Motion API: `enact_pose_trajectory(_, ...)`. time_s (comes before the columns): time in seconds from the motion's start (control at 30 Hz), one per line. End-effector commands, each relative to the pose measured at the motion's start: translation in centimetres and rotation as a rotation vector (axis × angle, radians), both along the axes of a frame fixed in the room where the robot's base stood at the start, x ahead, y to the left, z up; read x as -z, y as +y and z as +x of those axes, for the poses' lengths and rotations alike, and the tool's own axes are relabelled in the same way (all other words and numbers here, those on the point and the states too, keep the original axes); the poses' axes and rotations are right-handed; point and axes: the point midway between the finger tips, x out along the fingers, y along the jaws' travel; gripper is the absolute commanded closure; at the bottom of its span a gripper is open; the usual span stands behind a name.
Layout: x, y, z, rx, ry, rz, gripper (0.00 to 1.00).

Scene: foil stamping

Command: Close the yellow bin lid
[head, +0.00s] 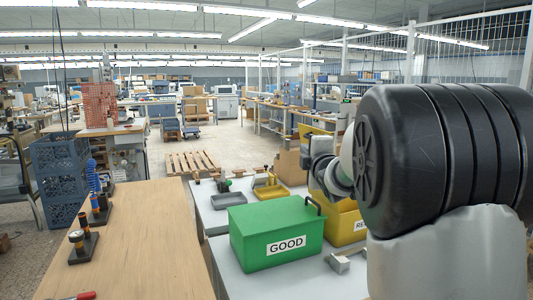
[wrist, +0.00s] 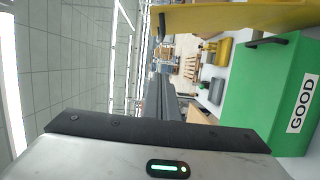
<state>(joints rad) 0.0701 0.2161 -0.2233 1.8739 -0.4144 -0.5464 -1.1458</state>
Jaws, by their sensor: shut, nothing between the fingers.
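The yellow bin (head: 342,222) stands behind the green bin, partly hidden by my arm; only the start of its label shows. Its yellow lid (head: 306,134) stands raised at the back of the bin, so the bin is open. In the wrist view a yellow panel, apparently this lid (wrist: 230,17), runs along the top edge with a dark handle at its end. My gripper (head: 322,172) is shut and empty, over the yellow bin and in front of the raised lid. Whether it touches the lid cannot be told. Its dark front edge also shows in the wrist view (wrist: 155,134).
A closed green bin (head: 262,226) labelled GOOD, with a black handle on top, sits on the grey table (head: 225,270), close beside the yellow bin. A wooden bench (head: 145,240) lies left.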

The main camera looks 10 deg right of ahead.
Motion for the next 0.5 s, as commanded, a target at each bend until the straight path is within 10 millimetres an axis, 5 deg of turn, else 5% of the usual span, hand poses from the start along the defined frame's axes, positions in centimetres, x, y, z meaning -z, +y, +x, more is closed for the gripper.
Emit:
enact_pose_trajectory(0.27, 0.2, -0.2, 2.5, -0.011, -0.017, -0.038, 1.00)
enact_pose_trajectory(0.5, 0.2, -0.5, 7.5, -0.011, -0.016, -0.037, 1.00)
